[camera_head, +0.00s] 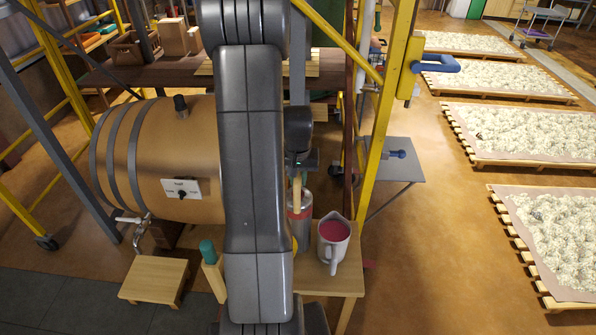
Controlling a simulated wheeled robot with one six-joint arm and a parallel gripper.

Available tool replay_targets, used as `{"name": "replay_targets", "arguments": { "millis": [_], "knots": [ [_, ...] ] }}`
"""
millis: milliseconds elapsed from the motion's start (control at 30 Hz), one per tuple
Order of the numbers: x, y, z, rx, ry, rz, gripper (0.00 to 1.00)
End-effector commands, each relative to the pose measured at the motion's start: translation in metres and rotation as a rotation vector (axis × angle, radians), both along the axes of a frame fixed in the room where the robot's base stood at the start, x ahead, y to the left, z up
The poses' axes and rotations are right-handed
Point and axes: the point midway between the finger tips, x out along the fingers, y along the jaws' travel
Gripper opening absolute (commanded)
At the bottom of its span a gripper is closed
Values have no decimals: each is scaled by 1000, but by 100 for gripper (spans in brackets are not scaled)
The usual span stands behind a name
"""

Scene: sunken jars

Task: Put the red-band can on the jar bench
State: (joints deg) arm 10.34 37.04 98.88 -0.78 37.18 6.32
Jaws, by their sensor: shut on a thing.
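The red-band can (306,230) is a grey metal cylinder with a red band near its top, partly hidden by my arm. A pale wooden handle (297,191) rises from it. My gripper (299,170) is above the can, shut on the upper part of this handle; the fingertips are small and partly hidden. The can appears upright beside a white jug, over or on a pale wooden bench (327,284). I cannot tell whether its base touches the bench. No label shows which surface is the jar bench.
The white jug (333,255) with red contents stands close right of the can. A wooden barrel (150,150) and small stool (154,280) are left. A yellow frame post (384,135) rises behind the jug. Pallets (520,130) lie right, with clear floor before them.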

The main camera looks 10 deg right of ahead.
Motion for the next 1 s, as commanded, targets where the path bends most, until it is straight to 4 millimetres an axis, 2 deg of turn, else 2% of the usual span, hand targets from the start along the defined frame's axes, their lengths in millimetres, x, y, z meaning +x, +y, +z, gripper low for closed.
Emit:
{"name": "replay_targets", "arguments": {
  "millis": [367,400,500,833,1000],
  "knots": [
    [1,0,-1,-1,-5,1,0],
    [0,0,-3,0,0,0,25],
    [0,0,-2,0,0,0,41],
    [0,0,0,0,0,0,41],
    [-1,0,16,-1,-4,0,41]
  ]
}}
